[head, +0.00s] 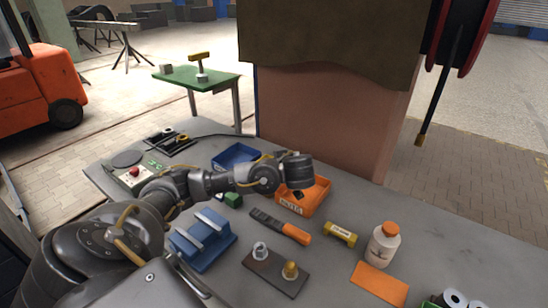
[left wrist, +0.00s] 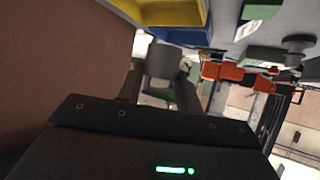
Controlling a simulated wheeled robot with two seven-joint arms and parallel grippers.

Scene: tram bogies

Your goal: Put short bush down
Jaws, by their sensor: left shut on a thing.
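My left arm reaches in from the left of the head view. My left gripper (head: 298,192) is at the orange bin (head: 316,203), pointing down over its left part. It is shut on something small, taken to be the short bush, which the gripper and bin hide. In the left wrist view the dark gripper body fills the bottom and I cannot make out the bush. My right gripper is in neither view.
A grey tray (head: 262,272) with a silver piece and a brass piece lies in front. A blue bin (head: 232,155), a blue fixture (head: 202,240), an orange-handled tool (head: 280,227), a yellow tube (head: 341,234) and a white bottle (head: 383,247) stand around. A brown pillar (head: 325,125) rises behind.

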